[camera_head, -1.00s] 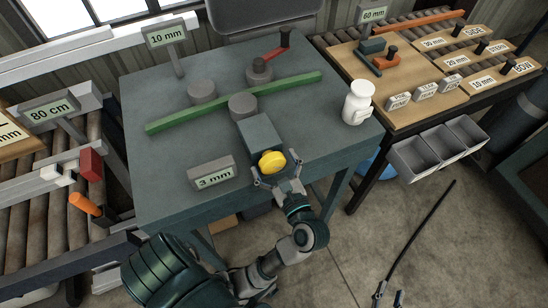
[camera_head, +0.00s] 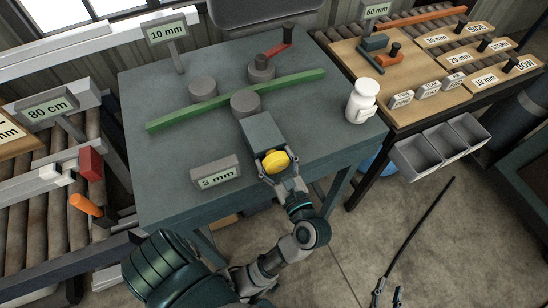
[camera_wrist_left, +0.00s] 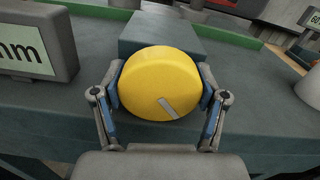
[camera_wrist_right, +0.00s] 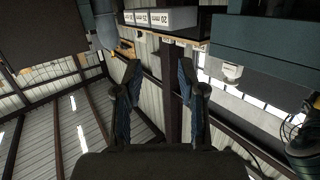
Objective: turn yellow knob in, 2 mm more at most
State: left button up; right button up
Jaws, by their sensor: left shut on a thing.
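The yellow knob (camera_head: 275,163) sits on the front end of a grey-green block (camera_head: 262,137) at the front edge of the table. In the left wrist view the knob (camera_wrist_left: 160,83) is a round disc with a grey pointer mark aimed to the lower right. My left gripper (camera_head: 277,172) is shut on the knob, one finger on each side of it. A sign reading 3 mm (camera_head: 216,173) stands to the left of the block. A green bar (camera_head: 215,105) lies across the table among grey round posts (camera_head: 245,103). My right gripper (camera_wrist_right: 158,85) is open and empty.
A white bottle (camera_head: 362,102) stands at the table's right edge. Wooden boards with labels (camera_head: 470,55) and grey bins (camera_head: 440,145) are at the right. A roller conveyor (camera_head: 40,200) runs along the left.

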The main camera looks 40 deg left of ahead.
pick_arm(q)
jog(key=shift+d+r+m+p, duration=0.15)
jog(key=shift+m+p, duration=0.15)
jog(key=shift+m, duration=0.3)
jog(key=m+p, duration=0.3)
jog(key=m, duration=0.1)
jog(key=shift+m, duration=0.4)
jog(key=shift+w+m+p, duration=0.1)
jog(key=shift+m+p, duration=0.2)
jog(key=shift+p, duration=0.05)
pick_arm(e)
jog(key=s+d+f+g+h, duration=0.2)
jog(key=s+d+f+g, duration=0.2)
jog(key=s+f+g, duration=0.4)
jog(key=shift+s+d+f+g+h, duration=0.25)
jog(key=shift+s+g, duration=0.25)
jog(key=shift+s, duration=0.45)
jog(key=shift+a, duration=0.15)
